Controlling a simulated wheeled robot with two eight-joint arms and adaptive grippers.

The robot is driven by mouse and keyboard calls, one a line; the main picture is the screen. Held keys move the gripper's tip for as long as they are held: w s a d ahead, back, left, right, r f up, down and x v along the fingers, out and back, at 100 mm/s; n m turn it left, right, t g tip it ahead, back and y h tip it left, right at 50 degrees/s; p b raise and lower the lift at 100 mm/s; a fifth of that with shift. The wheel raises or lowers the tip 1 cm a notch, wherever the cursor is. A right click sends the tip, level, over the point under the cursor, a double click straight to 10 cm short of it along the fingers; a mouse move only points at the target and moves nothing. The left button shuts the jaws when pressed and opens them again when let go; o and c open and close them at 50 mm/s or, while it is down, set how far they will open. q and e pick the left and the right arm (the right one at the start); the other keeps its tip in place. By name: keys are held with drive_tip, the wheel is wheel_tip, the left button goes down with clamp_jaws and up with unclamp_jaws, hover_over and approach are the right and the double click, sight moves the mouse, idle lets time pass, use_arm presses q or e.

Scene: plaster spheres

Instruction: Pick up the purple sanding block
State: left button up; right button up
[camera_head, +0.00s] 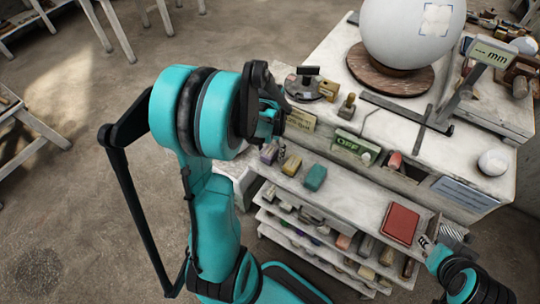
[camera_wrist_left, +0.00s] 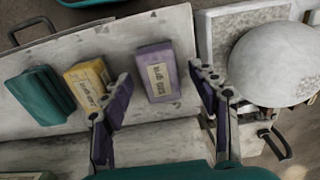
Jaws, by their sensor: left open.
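The purple sanding block (camera_head: 268,152) lies on the top shelf board of the rack, at the left end of a row of blocks. In the left wrist view the purple block (camera_wrist_left: 157,72) has a pale printed label. My left gripper (camera_wrist_left: 160,80) is open, with one finger on each side of the block in that view; I cannot tell the height gap. In the head view my left gripper (camera_head: 272,128) is mostly hidden behind its own wrist, close to the block. My right gripper (camera_head: 425,243) is at the lower right, away from the block; its jaws are too small to judge.
A yellow block (camera_head: 291,165) and a teal block (camera_head: 315,177) lie beside the purple one. In the left wrist view the yellow block (camera_wrist_left: 88,83) is near one finger. A white sphere (camera_wrist_left: 280,62) stands right of the other. A red pad (camera_head: 401,223) lies further along the shelf.

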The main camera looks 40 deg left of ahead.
sight(270, 151)
use_arm(q)
drive_tip(key=shift+f, duration=0.45)
drive_tip(key=shift+c, duration=0.3)
drive_tip(key=c, duration=1.2)
drive_tip(key=shift+r, duration=0.1)
wheel_tip(270, 151, up, 9)
drive_tip(key=p, duration=0.2)
drive_tip(key=shift+p, duration=0.35)
drive_tip(key=shift+r, duration=0.45)
